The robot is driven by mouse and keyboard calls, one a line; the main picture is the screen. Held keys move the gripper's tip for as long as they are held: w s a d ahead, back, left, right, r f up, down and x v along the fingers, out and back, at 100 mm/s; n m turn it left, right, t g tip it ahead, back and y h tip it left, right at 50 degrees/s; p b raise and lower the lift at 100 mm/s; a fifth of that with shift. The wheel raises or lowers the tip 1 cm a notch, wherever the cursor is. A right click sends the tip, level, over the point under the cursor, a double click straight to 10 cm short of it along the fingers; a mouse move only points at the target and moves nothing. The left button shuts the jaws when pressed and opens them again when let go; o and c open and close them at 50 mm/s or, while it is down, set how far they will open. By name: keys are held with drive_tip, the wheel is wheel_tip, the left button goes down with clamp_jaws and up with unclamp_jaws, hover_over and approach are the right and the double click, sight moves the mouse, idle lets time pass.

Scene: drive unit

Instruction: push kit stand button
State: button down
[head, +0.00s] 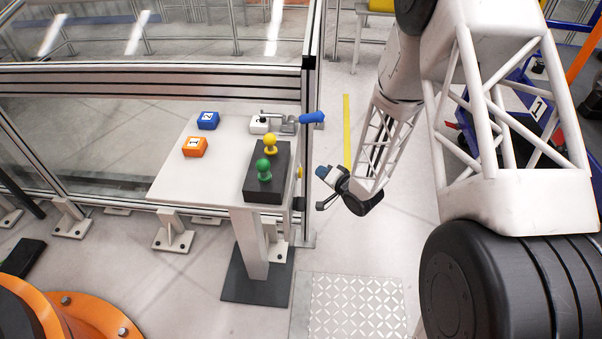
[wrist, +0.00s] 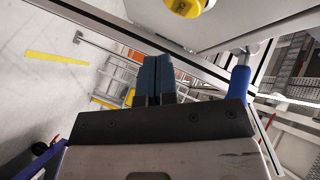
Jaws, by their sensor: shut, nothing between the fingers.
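The kit stand (head: 165,186) is a white table on a post with a dark foot. A small yellow button (head: 299,172) shows at its right edge, beside the black block. In the wrist view a round yellow button (wrist: 187,6) is cut off by the top edge, above and right of the fingers. My gripper (head: 321,171) is just right of the stand's edge, its blue fingertips apart from the button. In the wrist view my gripper's fingers (wrist: 157,78) are together with nothing between them.
The stand carries a black block (head: 265,188) with green (head: 264,170) and yellow (head: 271,145) knobs, blue (head: 208,120) and orange (head: 195,147) boxes, and a clamp with a blue handle (head: 312,117). A framed fence stands behind. Open floor lies right of the stand.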

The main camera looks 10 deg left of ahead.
sight(301, 173)
drive_tip(key=shift+d, duration=1.2)
drive_tip(key=shift+f, duration=0.1)
idle(1.3)
drive_tip(key=shift+d, duration=0.25)
drive_tip(key=shift+d, duration=1.8)
drive_tip(key=shift+a, duration=0.1)
drive_tip(key=a, duration=0.8)
drive_tip(key=shift+a, duration=0.3)
drive_tip(key=shift+a, duration=0.45)
idle(1.7)
